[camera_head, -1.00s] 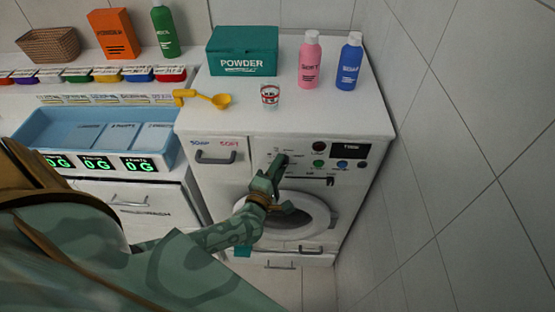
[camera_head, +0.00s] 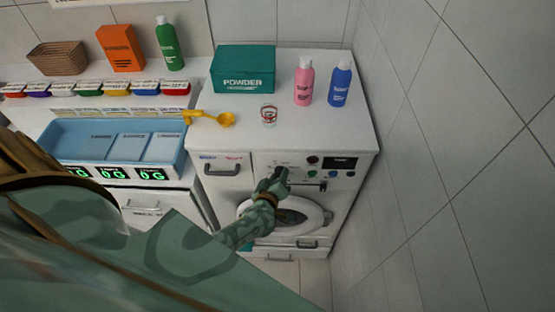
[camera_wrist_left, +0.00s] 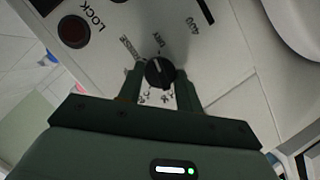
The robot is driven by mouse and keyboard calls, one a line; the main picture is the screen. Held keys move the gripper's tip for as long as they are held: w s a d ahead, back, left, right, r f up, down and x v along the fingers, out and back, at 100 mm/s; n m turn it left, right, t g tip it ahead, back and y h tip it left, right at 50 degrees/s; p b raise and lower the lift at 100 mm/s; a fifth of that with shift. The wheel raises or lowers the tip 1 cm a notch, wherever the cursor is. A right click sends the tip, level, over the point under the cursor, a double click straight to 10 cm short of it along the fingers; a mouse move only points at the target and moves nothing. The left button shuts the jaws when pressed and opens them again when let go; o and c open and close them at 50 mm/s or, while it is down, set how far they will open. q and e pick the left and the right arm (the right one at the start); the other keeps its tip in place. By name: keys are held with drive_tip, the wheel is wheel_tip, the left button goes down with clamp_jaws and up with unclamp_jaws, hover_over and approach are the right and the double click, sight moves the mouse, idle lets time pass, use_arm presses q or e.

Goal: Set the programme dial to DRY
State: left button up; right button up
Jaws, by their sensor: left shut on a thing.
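The black programme dial (camera_wrist_left: 160,72) sits on the white front panel of the washing machine (camera_head: 330,220). Printed words ring it; one above it in the wrist view looks like DRY. A pale mark on the dial's face points up and slightly left there, but I cannot tell exactly which word it meets. My left gripper (camera_wrist_left: 160,85) has a finger on each side of the dial and is shut on it. In the head view my left gripper (camera_head: 280,174) covers most of the dial. My right gripper is not in view.
A red LOCK button (camera_wrist_left: 73,31) is near the dial. A dark display (camera_head: 339,163) and more buttons lie to its right. A drawer handle (camera_head: 221,169) is to its left. On top stand a teal powder box (camera_head: 243,70), pink bottle (camera_head: 303,82), blue bottle (camera_head: 340,84), cup (camera_head: 268,115) and yellow scoop (camera_head: 226,119).

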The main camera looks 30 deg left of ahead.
use_arm(q)
drive_tip(key=shift+d+m+g+y+p, duration=0.15)
drive_tip(key=shift+m+g+y+p, duration=0.55)
drive_tip(key=shift+m+p, duration=0.7)
drive_tip(key=shift+w+m, duration=0.1)
drive_tip(key=shift+m, duration=0.2)
drive_tip(key=o, duration=1)
drive_tip(key=shift+r, duration=0.1)
